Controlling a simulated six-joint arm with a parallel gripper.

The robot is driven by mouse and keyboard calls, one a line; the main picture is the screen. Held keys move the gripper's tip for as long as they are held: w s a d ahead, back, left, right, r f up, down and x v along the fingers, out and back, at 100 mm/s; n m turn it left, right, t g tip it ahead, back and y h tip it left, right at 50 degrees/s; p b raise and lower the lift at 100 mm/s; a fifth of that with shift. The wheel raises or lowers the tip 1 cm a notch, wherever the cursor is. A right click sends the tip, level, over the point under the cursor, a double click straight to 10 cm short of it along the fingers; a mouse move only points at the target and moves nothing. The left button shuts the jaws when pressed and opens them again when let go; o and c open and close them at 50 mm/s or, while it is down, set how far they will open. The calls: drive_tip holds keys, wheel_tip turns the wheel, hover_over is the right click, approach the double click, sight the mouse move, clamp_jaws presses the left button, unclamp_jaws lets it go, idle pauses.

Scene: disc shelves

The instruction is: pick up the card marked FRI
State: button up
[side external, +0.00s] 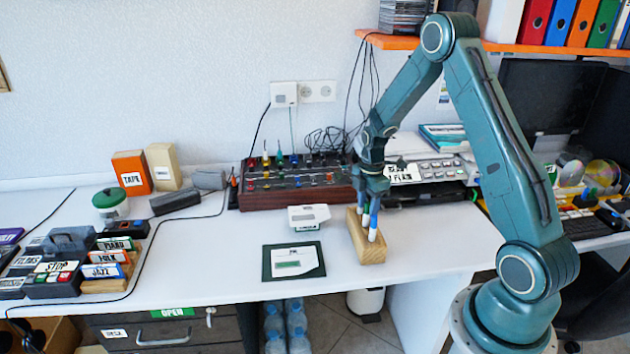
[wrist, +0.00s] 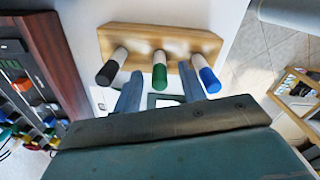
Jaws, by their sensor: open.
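I cannot read FRI on any card in these views. A white card (side external: 294,261) with small, unreadable print lies on a dark green mat (side external: 267,275) near the table's front edge. A white card with large black letters (side external: 403,173), only partly legible, stands behind my gripper at the mixer. My gripper (side external: 373,196) is open above the wooden pen block (side external: 367,252). In the wrist view its two blue-grey fingers (wrist: 160,88) are apart, with a green-ended marker (wrist: 159,77) showing between them. A black-ended marker (wrist: 107,73) and a blue-ended one (wrist: 208,79) stand outside the fingers.
A small white device (side external: 309,217) sits left of the block. A wood-sided console (side external: 295,181) with coloured knobs is behind. Labelled boxes and card racks (side external: 105,258) fill the left end. An orange shelf (side external: 400,42) hangs above. The table's left-centre is clear.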

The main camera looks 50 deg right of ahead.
drive_tip(key=shift+f, duration=0.95)
drive_tip(key=shift+c, duration=0.4)
clamp_jaws()
